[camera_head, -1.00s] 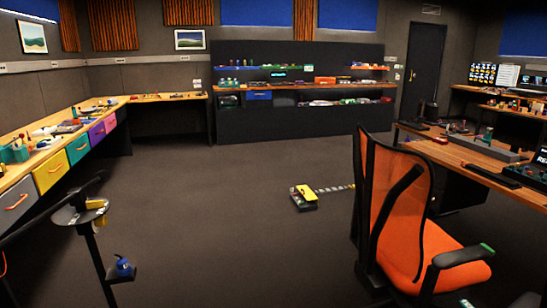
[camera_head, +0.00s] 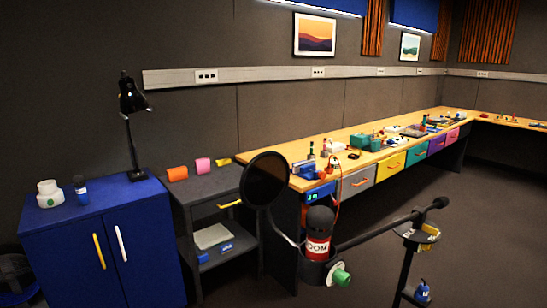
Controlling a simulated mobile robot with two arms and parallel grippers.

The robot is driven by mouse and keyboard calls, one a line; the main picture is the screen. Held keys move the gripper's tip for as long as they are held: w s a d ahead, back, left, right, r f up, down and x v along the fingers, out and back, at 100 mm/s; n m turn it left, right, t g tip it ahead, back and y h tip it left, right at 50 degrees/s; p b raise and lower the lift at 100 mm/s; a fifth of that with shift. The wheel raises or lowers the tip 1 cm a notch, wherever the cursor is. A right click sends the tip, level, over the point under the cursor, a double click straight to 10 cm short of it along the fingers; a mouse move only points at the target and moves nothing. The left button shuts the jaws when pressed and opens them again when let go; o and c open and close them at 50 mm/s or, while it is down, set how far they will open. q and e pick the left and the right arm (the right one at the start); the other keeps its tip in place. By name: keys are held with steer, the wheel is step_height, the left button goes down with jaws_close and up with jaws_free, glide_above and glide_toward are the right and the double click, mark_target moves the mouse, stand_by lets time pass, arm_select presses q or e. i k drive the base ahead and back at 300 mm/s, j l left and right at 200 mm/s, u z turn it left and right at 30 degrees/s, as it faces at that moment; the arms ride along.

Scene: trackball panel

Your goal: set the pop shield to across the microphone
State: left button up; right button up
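The pop shield (camera_head: 267,180) is a round black disc with a thin rim. It stands upright in the middle of the view, up and to the left of the microphone. A thin curved gooseneck runs from it down to the microphone mount. The microphone (camera_head: 319,230) has a dark rounded head and a red and white label. It sits in a dark mount with a green knob (camera_head: 341,277) on its right. From this view I cannot tell the depth between disc and microphone head. Neither of my grippers is in view.
The boom arm (camera_head: 390,228) slants right to a stand with a small tray (camera_head: 418,235). A blue cabinet (camera_head: 75,230) and a dark side table (camera_head: 215,185) stand at left. A long wooden bench (camera_head: 345,165) with coloured drawers runs behind. Floor at right is open.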

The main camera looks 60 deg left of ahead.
mark_target(268, 180)
steer(key=k+j+u, duration=0.1)
steer(key=u, duration=1.8)
